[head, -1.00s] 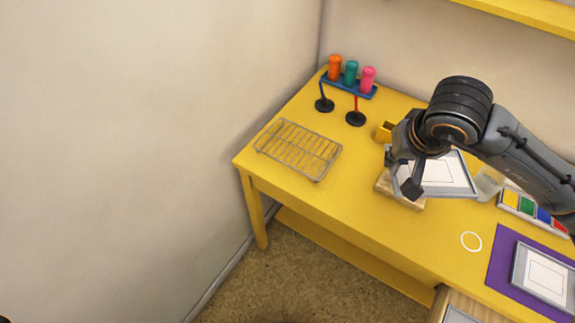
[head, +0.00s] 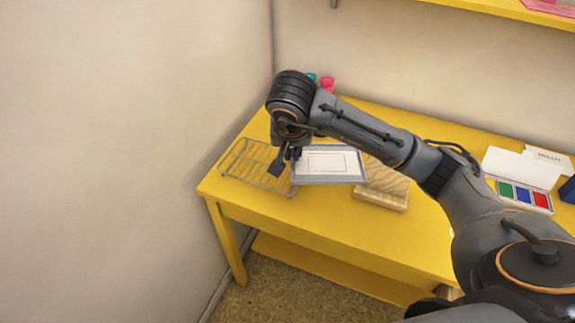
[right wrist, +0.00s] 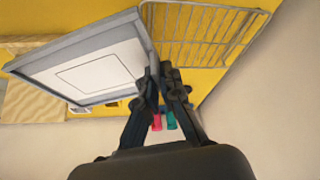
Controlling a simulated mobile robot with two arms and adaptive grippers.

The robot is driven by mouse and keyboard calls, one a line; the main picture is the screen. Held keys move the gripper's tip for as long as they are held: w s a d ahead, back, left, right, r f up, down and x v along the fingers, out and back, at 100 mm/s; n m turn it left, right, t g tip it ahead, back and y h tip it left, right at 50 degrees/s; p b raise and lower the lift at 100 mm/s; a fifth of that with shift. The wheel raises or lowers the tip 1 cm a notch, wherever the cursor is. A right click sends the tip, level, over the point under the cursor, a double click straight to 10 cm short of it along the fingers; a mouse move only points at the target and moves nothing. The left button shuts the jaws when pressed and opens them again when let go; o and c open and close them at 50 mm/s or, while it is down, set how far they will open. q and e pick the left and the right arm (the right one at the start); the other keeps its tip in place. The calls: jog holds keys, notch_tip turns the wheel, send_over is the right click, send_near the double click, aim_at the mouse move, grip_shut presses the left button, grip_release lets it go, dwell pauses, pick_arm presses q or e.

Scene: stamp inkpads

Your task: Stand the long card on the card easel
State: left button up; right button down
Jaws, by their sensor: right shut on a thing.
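My right gripper (head: 287,158) is shut on the edge of a grey shallow tray (head: 330,181). A white card (head: 325,162) printed with a thin rectangle lies in the tray. The right wrist view shows the fingers (right wrist: 165,78) at the corner of the tray (right wrist: 72,38), with the card (right wrist: 98,68) inside. The tray is held above the table, close to the right side of the wire rack (head: 236,160). I cannot tell whether this card is the long one. No card easel can be made out for certain. My left gripper is out of view.
A wooden block (head: 383,190) sits on the yellow table (head: 310,223), right of the tray. Pink (head: 327,83) and teal bottle tops show behind my arm. An open inkpad set (head: 522,195) lies at right. The wall borders the table's left end.

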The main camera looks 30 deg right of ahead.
jog(key=w+f, duration=0.1)
jog(key=f, duration=0.1)
jog(key=w+f, duration=0.2)
jog(key=shift+w+d+f, duration=0.1)
jog(key=shift+d, duration=0.1)
jog(key=f, duration=0.2)
jog(key=f+p, duration=0.1)
jog(key=shift+w+f, duration=0.25)
jog(key=shift+f, duration=0.05)
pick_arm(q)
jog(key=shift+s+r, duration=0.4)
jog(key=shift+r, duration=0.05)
pick_arm(e)
jog(key=shift+f+b, duration=0.45)
jog(key=c, duration=1.5)
grip_release()
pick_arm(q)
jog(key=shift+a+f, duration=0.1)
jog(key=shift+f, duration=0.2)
